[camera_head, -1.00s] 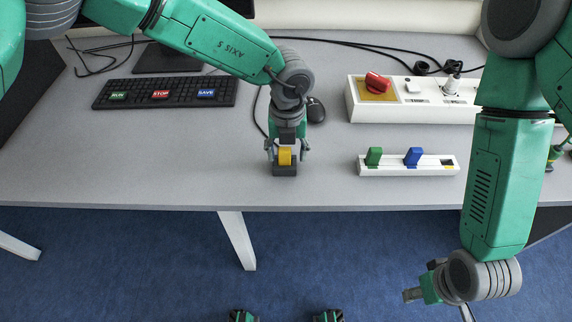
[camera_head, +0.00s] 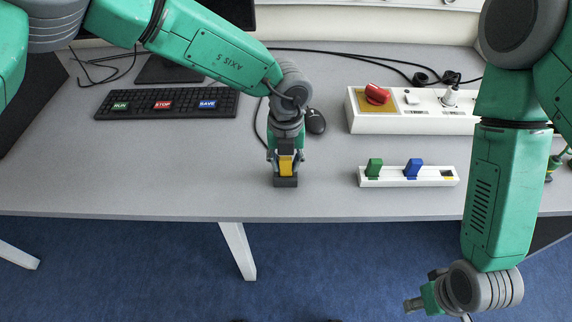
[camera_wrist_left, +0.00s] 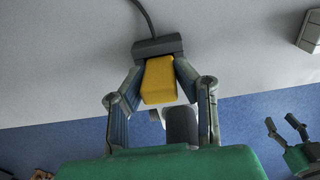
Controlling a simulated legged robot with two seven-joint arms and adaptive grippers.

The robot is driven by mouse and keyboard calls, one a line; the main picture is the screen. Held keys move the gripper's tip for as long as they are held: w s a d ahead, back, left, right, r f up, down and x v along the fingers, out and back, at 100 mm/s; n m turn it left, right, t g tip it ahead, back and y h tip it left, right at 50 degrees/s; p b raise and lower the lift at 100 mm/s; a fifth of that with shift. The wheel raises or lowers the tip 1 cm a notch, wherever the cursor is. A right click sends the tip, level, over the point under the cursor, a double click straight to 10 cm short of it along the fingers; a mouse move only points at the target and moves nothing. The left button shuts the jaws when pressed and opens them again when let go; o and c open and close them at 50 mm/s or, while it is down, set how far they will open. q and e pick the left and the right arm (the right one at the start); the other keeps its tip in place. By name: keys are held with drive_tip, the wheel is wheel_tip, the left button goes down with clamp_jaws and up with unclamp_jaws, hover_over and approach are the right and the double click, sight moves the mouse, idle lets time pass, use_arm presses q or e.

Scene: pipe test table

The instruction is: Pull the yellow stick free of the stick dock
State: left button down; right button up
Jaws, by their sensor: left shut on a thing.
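The yellow stick (camera_head: 285,165) stands upright between the fingers of my left gripper (camera_head: 286,158), which is shut on it. The stick also shows in the left wrist view (camera_wrist_left: 159,80), between both fingers. Right below it is the dark grey stick dock (camera_head: 286,182), on the table near its front edge; the dock also shows in the wrist view (camera_wrist_left: 158,46). I cannot tell whether the stick's lower end is inside the dock. My right gripper (camera_head: 412,305) hangs empty in front of the table; its fingers are apart in the wrist view (camera_wrist_left: 282,120).
A white rack (camera_head: 405,183) to the right holds a green stick (camera_head: 374,167) and a blue stick (camera_head: 413,168); its yellow-marked slot (camera_head: 448,174) is empty. Behind are a white panel with a red knob (camera_head: 377,95), a mouse (camera_head: 315,121), a keyboard (camera_head: 165,103) and cables.

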sight(285, 158)
use_arm(q)
drive_tip(key=shift+r+p, duration=0.65)
drive_tip(key=shift+r, duration=0.15)
drive_tip(key=shift+r+p, duration=0.5)
drive_tip(key=shift+p, duration=0.05)
drive_tip(key=shift+r+p, duration=3.75)
drive_tip(key=shift+r, duration=0.25)
drive_tip(key=shift+f, duration=0.1)
